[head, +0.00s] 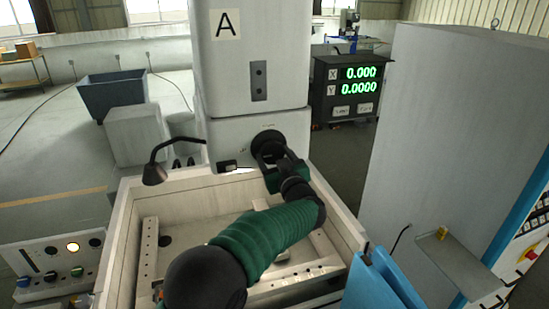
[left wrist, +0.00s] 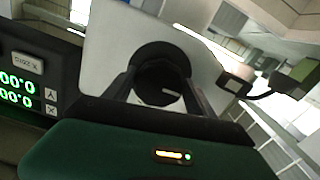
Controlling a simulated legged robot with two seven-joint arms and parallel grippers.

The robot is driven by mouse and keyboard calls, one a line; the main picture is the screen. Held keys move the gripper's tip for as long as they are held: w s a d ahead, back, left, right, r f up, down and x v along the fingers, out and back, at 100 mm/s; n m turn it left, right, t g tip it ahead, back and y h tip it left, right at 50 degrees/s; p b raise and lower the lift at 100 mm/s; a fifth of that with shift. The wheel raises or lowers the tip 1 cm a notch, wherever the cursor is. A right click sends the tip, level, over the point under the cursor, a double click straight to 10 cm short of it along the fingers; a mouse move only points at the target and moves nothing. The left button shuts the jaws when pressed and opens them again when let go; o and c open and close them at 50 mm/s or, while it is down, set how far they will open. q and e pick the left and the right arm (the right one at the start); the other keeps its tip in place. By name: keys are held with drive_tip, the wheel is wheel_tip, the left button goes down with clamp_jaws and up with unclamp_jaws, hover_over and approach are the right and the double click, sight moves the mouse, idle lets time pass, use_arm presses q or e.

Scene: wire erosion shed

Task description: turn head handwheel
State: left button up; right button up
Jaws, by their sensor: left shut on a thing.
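The head handwheel (head: 268,145) is a round black wheel on the front of the white machine head (head: 225,130), below the panel marked A. My left gripper (head: 277,158) reaches it from below and in front, with the green and black arm stretched over the work tank. In the left wrist view the dark handwheel (left wrist: 161,58) sits between the two black fingers of my left gripper (left wrist: 163,88), which is shut on it. The fingers and the gripper body hide part of the wheel. My right gripper does not show.
The white work tank (head: 126,222) with clamping rails lies below my arm. A lamp on a bent neck (head: 155,172) stands at its back left rim. A readout (head: 349,88) with green digits is behind right. A grey cabinet (head: 450,140) stands at the right.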

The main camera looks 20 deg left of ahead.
use_arm(q)
drive_tip(key=n+b, duration=0.3)
drive_tip(key=n, duration=0.1)
drive_tip(key=shift+f+b, duration=0.15)
drive_tip(key=shift+b, duration=0.15)
drive_tip(key=n+b, duration=0.4)
drive_tip(key=n, duration=0.1)
drive_tip(key=shift+d, duration=0.1)
drive_tip(key=n+b, duration=0.2)
drive_tip(key=n, duration=0.1)
drive_tip(key=n+b, duration=0.3)
drive_tip(key=shift+f+n, duration=0.2)
drive_tip(key=shift+n, duration=0.1)
drive_tip(key=shift+n+b, duration=1.25)
drive_tip(key=shift+n, duration=0.65)
drive_tip(key=shift+d, duration=0.1)
drive_tip(key=o, duration=1.4)
drive_tip(key=shift+s+r, duration=0.15)
drive_tip(key=shift+r, duration=0.2)
